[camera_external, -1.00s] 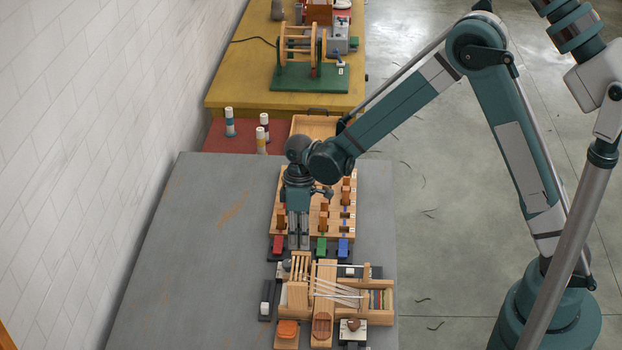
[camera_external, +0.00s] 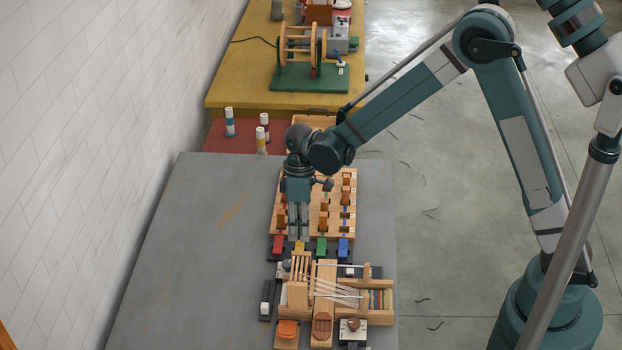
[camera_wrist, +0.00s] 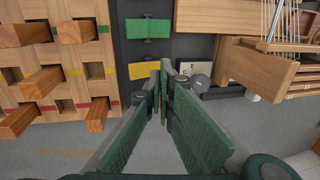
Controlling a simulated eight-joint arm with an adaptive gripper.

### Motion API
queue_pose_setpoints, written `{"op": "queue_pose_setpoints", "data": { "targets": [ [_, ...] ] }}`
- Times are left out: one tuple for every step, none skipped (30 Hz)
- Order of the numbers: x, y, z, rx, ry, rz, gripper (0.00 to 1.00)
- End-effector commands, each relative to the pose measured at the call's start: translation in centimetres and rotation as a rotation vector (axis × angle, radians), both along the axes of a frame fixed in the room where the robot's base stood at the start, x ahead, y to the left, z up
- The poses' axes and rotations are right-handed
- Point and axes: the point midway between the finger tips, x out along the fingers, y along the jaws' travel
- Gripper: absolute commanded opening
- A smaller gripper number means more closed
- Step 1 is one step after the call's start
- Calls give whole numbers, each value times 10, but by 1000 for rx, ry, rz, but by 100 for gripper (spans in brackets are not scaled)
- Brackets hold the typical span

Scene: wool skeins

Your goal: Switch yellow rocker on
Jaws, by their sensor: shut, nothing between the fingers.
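The yellow rocker (camera_external: 300,246) sits in a row of coloured rockers on a dark strip, between the red rocker (camera_external: 278,244) and the green rocker (camera_external: 321,246). In the wrist view the yellow rocker (camera_wrist: 145,71) shows beside my fingertips, which cover its right end. Which way it is tipped I cannot tell. My gripper (camera_external: 298,238) points down, shut and empty, with its tips just above and behind the yellow rocker in the external view. In the wrist view my gripper (camera_wrist: 163,68) has its tips together; contact with the rocker is not clear.
A wooden peg board (camera_external: 333,205) with upright pegs stands close behind the rockers. A blue rocker (camera_external: 343,247) ends the row. A wooden loom-like device (camera_external: 325,285) with strings stands in front. The grey table (camera_external: 190,260) is clear to the left.

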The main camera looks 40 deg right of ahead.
Motion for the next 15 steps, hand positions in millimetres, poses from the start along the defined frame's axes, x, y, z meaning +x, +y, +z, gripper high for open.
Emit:
{"op": "queue_pose_setpoints", "data": {
  "targets": [
    [0, 0, 11, 0, 0, 0, 0],
    [0, 0, 16, 0, 0, 0, 0],
    [0, 0, 21, 0, 0, 0, 0],
    [0, 0, 25, 0, 0, 0, 0],
    [0, 0, 30, 0, 0, 0, 0],
    [0, 0, 37, 0, 0, 0, 0],
    [0, 0, 42, 0, 0, 0, 0],
    [0, 0, 47, 0, 0, 0, 0],
    [0, 0, 54, 0, 0, 0, 0],
    [0, 0, 59, 0, 0, 0, 0],
    [0, 0, 64, 0, 0, 0, 0],
    [-1, 0, 70, 0, 0, 0, 0],
    [-1, 0, 75, 0, 0, 0, 0],
    [0, 0, 79, 0, 0, 0, 0],
    [0, 0, 85, 0, 0, 0, 0]
  ]
}}
